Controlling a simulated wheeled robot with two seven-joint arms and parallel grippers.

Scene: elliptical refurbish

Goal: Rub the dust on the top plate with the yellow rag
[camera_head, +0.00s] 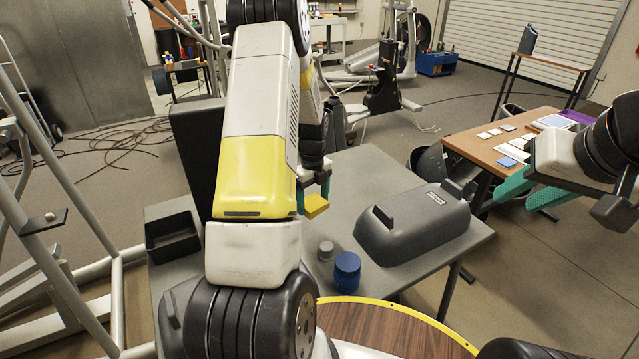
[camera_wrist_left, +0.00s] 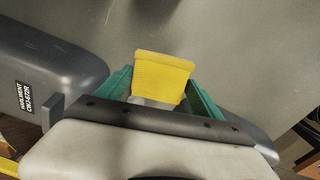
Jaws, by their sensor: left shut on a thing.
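My left gripper (camera_head: 313,196) is shut on the yellow rag (camera_head: 316,206), a small yellow block-like piece. The rag also shows between the teal fingers in the left wrist view (camera_wrist_left: 163,76). It is held over the grey table, left of a dark grey housing (camera_head: 415,222) with a label and an upright tab. I cannot tell whether the rag touches any surface. My left arm hides part of the table. No dust can be made out, and I cannot tell which surface is the top plate. My right gripper (camera_head: 536,190) has its teal fingers apart and is empty, right of the housing.
A wooden table (camera_head: 490,145) with cards stands at the right. Metal frame tubes stand at the left.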

